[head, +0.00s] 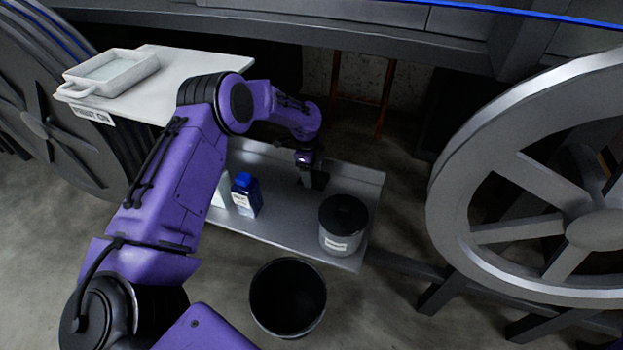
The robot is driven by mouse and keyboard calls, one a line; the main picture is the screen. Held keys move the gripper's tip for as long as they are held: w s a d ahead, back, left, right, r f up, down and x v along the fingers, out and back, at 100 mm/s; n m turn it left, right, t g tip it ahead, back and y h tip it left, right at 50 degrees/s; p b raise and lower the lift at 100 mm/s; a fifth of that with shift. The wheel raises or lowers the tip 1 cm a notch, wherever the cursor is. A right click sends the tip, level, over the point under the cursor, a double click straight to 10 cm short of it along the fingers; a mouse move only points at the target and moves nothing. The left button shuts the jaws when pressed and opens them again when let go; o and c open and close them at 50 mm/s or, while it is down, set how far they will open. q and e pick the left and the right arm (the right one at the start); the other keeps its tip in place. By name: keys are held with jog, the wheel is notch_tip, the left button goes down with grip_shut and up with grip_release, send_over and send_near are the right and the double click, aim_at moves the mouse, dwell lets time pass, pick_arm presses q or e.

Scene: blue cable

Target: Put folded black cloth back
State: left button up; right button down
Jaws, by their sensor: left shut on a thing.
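My left arm comes in from the left and reaches over the grey metal shelf tray (282,215). My left gripper (311,172) is over the back part of this tray, pointing down. It is shut on a small dark piece, which looks like the folded black cloth (318,181). The cloth is partly hidden by the gripper, and I cannot tell whether it touches the tray. My right gripper is not in view.
On the tray stand a blue bottle (246,196) and a grey canister with a dark top (342,226). A black bin (287,297) is on the floor in front. A white dish (110,73) sits on a pale board (190,66). A large spoked wheel (455,190) stands right.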

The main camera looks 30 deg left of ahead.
pick_arm(q)
jog(key=shift+s+f, duration=0.1)
jog(key=shift+f, duration=1.15)
jog(key=shift+c, duration=0.3)
jog(key=o, duration=1)
jog(key=shift+f, duration=0.1)
notch_tip(320, 180, up, 12)
jog(key=a, duration=0.1)
jog(key=shift+a, duration=0.2)
jog(key=shift+s, duration=0.1)
